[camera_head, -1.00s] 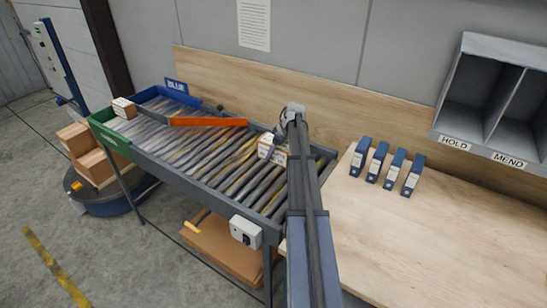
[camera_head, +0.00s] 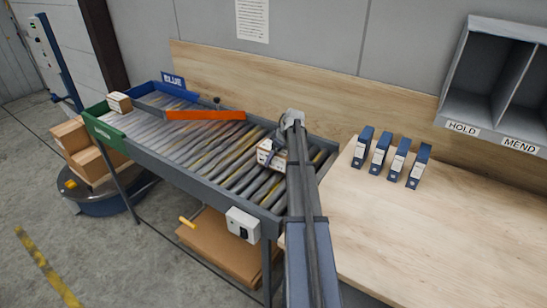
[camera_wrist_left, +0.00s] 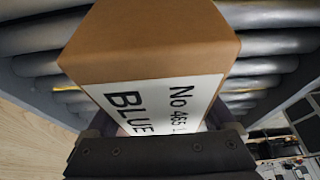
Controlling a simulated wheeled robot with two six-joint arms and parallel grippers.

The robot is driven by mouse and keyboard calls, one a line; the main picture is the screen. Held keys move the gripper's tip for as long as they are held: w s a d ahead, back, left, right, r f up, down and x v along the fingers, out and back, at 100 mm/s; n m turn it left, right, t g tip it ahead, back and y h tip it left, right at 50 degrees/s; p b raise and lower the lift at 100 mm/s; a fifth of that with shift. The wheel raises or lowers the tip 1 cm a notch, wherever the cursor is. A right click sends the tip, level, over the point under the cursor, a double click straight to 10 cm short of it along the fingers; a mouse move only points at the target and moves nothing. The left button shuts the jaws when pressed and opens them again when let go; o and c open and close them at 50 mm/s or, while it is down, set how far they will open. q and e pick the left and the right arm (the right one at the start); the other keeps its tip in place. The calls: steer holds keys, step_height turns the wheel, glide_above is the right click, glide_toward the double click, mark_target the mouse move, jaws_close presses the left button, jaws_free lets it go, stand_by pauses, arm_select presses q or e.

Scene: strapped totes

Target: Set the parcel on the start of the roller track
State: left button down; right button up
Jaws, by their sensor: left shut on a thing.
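The parcel (camera_head: 271,155) is a small brown carton with a white label. In the left wrist view the parcel (camera_wrist_left: 150,40) fills the middle, and its label reads "BLUE" and "No 465". My left gripper (camera_head: 279,143) is shut on it; its dark jaws (camera_wrist_left: 165,140) show at the bottom of the wrist view. The parcel is over the right-hand end of the roller track (camera_head: 215,177), near the bench. Rollers show behind it in the wrist view, but I cannot tell whether it touches them. My right gripper is not in view.
An orange diverter bar (camera_head: 205,115) crosses the track's far part. Beyond are a blue lane (camera_head: 173,80) and a green end plate (camera_head: 104,128), with another carton (camera_head: 119,102) there. Several blue binders (camera_head: 380,153) stand on the wooden bench (camera_head: 420,230). Grey cubbyholes read HOLD and MEND.

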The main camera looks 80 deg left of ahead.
arm_select(q)
steer(key=shift+f, duration=0.5)
steer(key=shift+r, duration=0.1)
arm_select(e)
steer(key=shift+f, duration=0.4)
arm_select(q)
steer(key=shift+c, duration=0.8)
jaws_free()
steer(key=shift+o, duration=0.8)
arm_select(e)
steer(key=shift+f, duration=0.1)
